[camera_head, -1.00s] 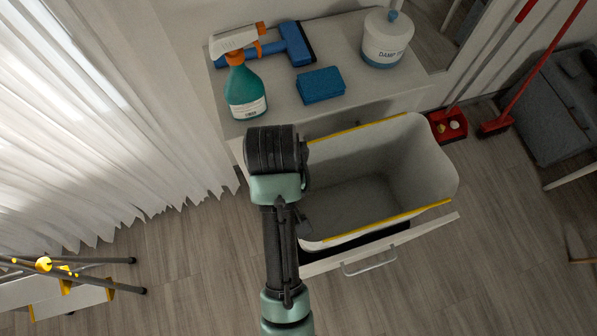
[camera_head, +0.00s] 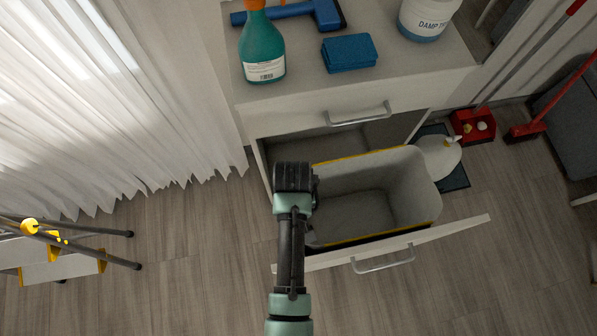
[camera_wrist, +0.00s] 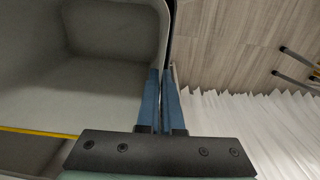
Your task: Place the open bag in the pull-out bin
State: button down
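The open bag (camera_head: 408,180) is a stiff, pale grey, box-shaped bag with yellow edging along its long rims, upright and empty. It sits low inside the pull-out bin (camera_head: 440,237), a white drawer drawn out of the cabinet. Whether its base rests on the bottom is hidden. My gripper (camera_head: 310,190) is at the bag's left end. In the wrist view my blue fingers (camera_wrist: 161,74) are close together at the edge of the bag (camera_wrist: 60,100), apparently pinching its wall. The arm hides part of the left rim.
The white cabinet (camera_head: 300,112) carries a green spray bottle (camera_head: 262,50), a blue sponge (camera_head: 349,53) and a white jug (camera_head: 428,18). Right of the drawer are a pale bottle (camera_head: 437,157) and a red dustpan (camera_head: 472,126). A curtain (camera_head: 120,110) and folding steps (camera_head: 60,262) stand left. Floor in front is clear.

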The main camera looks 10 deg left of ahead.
jog(key=shift+f+b, duration=0.65)
jog(key=shift+f, duration=1.9)
jog(key=c, duration=1.1)
grip_release()
